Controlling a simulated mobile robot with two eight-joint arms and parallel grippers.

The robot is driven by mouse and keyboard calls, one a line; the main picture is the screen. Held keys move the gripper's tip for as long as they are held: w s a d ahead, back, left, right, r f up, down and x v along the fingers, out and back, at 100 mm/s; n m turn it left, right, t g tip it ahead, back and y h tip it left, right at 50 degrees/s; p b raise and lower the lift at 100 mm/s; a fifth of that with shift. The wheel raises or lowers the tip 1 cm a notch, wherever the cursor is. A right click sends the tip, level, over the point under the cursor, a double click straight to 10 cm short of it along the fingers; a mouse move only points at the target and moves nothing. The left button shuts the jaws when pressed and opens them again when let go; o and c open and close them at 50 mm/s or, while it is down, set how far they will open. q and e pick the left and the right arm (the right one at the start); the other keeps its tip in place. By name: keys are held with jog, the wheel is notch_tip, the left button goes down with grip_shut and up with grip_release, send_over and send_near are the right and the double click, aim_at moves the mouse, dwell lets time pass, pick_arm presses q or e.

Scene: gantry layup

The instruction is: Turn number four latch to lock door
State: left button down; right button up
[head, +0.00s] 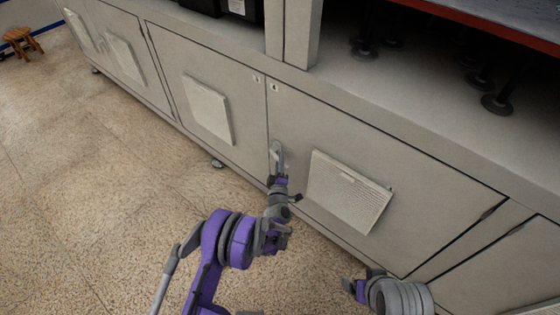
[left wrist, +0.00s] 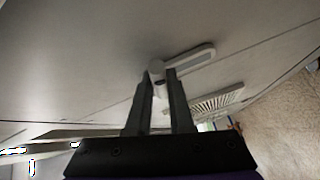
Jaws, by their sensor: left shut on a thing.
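The number four door (head: 325,135) is a grey cabinet door, closed flush, with a small "4" label (head: 274,87) at its upper left corner. Its latch (head: 278,150) is a pale, rounded handle near the door's left edge, standing roughly upright in the head view. My left gripper (head: 279,177) is at the latch's lower end. In the left wrist view, the two fingers (left wrist: 161,88) close on the round hub of the latch (left wrist: 190,60), and its slotted handle reaches to the right. My right gripper (head: 358,288) is low in the head view, away from the door; its jaws are unclear.
A vented panel (head: 346,190) juts from the door right of the latch. The neighbouring door to the left has a similar panel (head: 208,109). An open shelf with dark feet (head: 497,103) lies above. The speckled floor (head: 90,190) is clear at left; a wooden stool (head: 22,41) stands far off.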

pick_arm(q)
jog(key=shift+w+a+f+m+t+b, duration=0.15)
jog(key=shift+f+m+t+b, duration=0.55)
jog(key=shift+m+b, duration=0.4)
jog(key=shift+w+a+f+m+t+h+b, duration=0.2)
jog(key=shift+m+t+h+b, duration=0.4)
jog(key=shift+m, duration=0.4)
jog(key=shift+w+a+f+m+t+h+b, duration=0.15)
jog(key=shift+m+t+h+b, duration=0.25)
jog(key=shift+m+b, duration=0.45)
jog(key=shift+a, duration=0.1)
jog(key=c, duration=0.8)
grip_release()
jog(key=shift+s, duration=0.1)
